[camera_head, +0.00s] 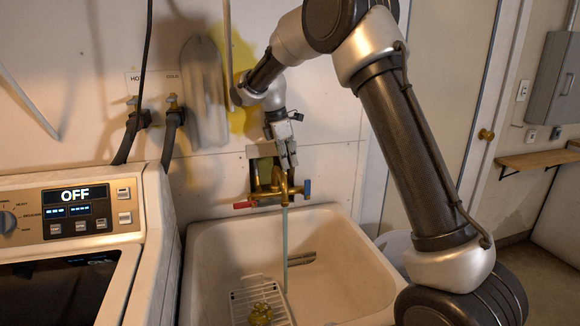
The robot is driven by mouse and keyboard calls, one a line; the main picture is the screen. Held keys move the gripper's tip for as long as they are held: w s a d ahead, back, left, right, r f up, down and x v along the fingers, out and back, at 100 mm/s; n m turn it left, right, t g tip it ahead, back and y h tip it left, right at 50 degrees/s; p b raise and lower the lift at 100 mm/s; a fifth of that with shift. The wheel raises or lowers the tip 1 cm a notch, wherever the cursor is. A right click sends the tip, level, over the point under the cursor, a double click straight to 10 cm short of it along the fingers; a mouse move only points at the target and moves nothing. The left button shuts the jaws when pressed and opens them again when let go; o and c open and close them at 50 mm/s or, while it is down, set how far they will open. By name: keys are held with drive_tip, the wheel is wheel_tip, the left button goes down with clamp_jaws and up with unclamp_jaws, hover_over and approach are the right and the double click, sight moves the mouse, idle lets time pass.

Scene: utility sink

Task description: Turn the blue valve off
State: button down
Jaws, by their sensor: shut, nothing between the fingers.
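The blue valve (307,188) is a small handle on the right side of the brass faucet (283,189) above the utility sink. A red valve handle (243,205) points left on the other side of the faucet. A thin bluish stream of water (285,250) runs from the spout down into the sink. My gripper (291,163) is shut and empty, pointing down just above the faucet, up and left of the blue valve. The picture is too small to tell whether its fingertips touch the faucet body.
The white utility sink (345,268) holds a wire rack (243,296) with a yellow-green object (260,313) on it. A washing machine (130,188) with an "OFF" display stands to the left. The wall with hose taps (172,104) is close behind the faucet.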

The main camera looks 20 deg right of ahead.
sight(306, 188)
drive_tip(key=x, duration=0.8)
drive_tip(key=shift+d+r+y, duration=0.15)
drive_tip(key=shift+d+y, duration=0.05)
drive_tip(key=shift+y, duration=0.2)
